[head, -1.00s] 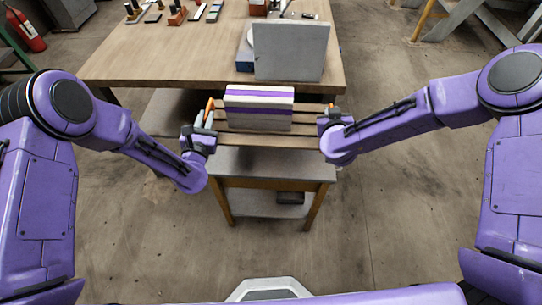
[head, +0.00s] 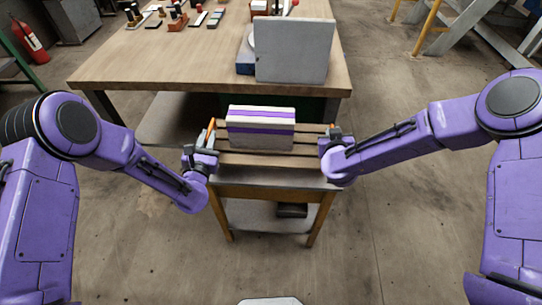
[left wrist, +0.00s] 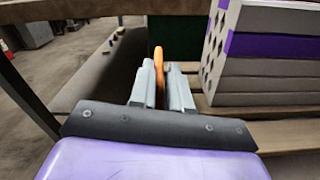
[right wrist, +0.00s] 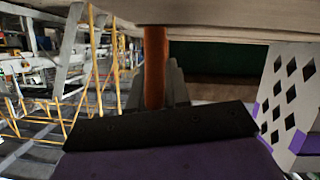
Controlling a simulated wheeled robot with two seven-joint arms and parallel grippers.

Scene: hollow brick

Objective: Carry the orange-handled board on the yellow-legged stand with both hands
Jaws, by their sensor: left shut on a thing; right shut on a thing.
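The slatted wooden board (head: 270,160) spans between my two grippers, over the yellow-legged stand (head: 270,190). A whitish hollow brick with purple bands (head: 261,130) sits upright on the board. My left gripper (head: 208,143) is shut on the board's left orange handle, which shows between the fingers in the left wrist view (left wrist: 159,62). My right gripper (head: 333,136) is shut on the right orange handle, seen in the right wrist view (right wrist: 155,70). I cannot tell whether the board touches the stand or hangs just above it.
A big wooden table (head: 170,60) stands behind, with a grey panel (head: 293,50) upright near its front edge and several small items at its back left. A dark item (head: 291,210) lies on the stand's lower shelf.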

